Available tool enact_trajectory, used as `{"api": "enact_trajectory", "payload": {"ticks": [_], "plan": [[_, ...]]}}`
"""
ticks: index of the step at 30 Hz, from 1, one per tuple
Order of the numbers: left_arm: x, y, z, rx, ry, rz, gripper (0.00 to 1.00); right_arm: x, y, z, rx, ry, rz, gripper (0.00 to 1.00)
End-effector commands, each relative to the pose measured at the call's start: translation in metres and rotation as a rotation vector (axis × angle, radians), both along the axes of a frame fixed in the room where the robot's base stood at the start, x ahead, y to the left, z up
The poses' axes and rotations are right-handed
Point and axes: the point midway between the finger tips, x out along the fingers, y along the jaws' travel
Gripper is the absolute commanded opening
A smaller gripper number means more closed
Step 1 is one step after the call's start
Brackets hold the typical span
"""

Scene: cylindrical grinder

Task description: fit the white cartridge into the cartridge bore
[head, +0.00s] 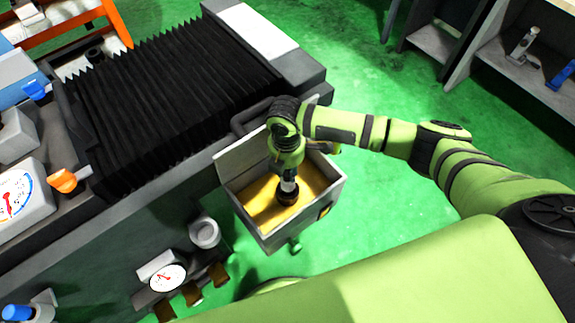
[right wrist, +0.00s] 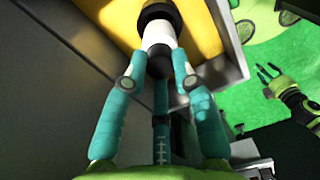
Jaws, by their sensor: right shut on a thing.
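The white cartridge (right wrist: 158,32), with dark ends, is between the teal fingers of my right gripper (right wrist: 157,82), which is shut on it. In the head view my right gripper (head: 288,172) points down into an open grey box, and the cartridge (head: 287,186) shows below it, dark end lowest. I cannot tell whether that end touches the yellow floor. A grey round cup with an opening (head: 205,232) on the machine's front may be the cartridge bore. My left gripper (right wrist: 268,76) shows at the right wrist view's right edge, fingers spread and empty; the head view does not show it.
The grey box (head: 333,196) has a yellow inside and a raised lid (head: 243,152) on its machine side. Black bellows (head: 170,90) lie on the machine. A dial gauge (head: 168,277) is below the cup. Shelves (head: 480,65) stand at upper right. Green floor is open between.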

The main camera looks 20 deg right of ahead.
Motion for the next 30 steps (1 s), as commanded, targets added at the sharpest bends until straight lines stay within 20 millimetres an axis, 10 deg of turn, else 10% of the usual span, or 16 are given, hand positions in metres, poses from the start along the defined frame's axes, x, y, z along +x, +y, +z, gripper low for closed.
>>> {"api": "enact_trajectory", "payload": {"ticks": [30], "plan": [[-0.0024,0.0002,0.0006,0.001,0.004,0.000,0.52,-0.0002,0.0007,-0.0090,0.001,0.000,0.001,0.00]]}}
